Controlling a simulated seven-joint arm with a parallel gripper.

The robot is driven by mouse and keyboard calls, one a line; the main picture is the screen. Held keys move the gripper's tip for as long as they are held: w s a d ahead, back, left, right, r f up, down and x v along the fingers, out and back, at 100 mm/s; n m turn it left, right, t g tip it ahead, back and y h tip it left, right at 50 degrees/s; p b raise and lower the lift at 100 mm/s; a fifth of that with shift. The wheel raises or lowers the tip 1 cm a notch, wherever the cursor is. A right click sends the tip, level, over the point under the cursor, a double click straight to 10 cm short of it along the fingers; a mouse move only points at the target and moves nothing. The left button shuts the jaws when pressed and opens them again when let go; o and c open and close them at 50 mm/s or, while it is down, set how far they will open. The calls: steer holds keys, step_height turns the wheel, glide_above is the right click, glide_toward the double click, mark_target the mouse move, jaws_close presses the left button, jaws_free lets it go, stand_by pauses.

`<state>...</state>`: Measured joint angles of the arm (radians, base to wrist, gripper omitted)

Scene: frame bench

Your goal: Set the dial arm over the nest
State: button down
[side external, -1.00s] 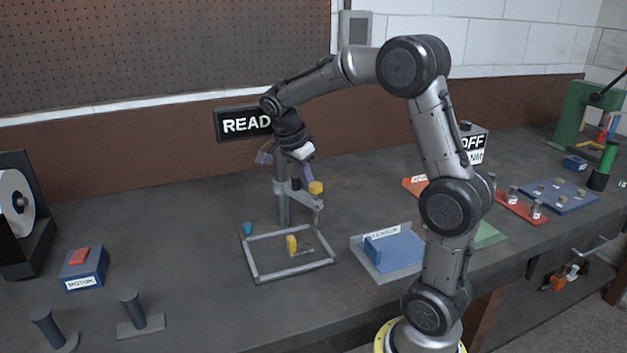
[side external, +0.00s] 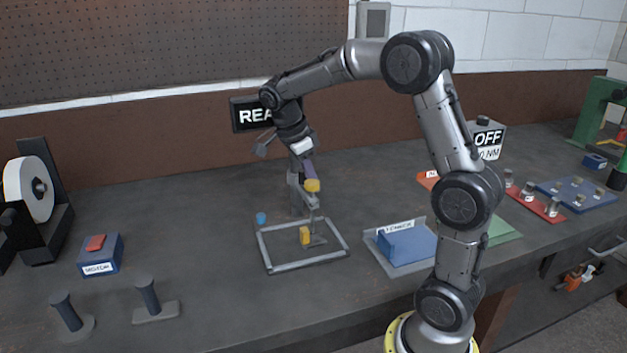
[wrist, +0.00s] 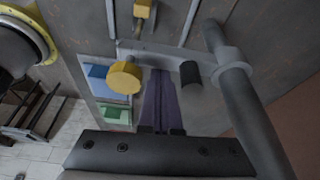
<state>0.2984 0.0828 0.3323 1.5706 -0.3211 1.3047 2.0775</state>
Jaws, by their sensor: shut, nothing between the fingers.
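The dial arm (side external: 307,195) is a grey bar on an upright grey post (side external: 296,205), with a yellow knob (side external: 312,185) at its free end. It also shows in the wrist view (wrist: 160,52), with a dark cylinder (wrist: 190,72) between knob and post. The nest seems to be the small plate with a yellow block (side external: 304,235) inside the grey frame; the yellow block also shows at the top of the wrist view (wrist: 143,10). My gripper (side external: 309,177) is shut and empty. Its purple fingers (wrist: 160,75) are beside the bar, between knob and cylinder; contact is unclear.
A grey rectangular frame (side external: 275,268) lies on the bench around the yellow block. A blue block in a grey tray (side external: 420,266) is to the right. Two dark posts (side external: 147,295) stand front left. Bench between is clear.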

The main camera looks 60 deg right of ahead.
steer(key=s+d, duration=0.3)
steer(key=v, duration=1)
steer(key=shift+w, duration=0.2)
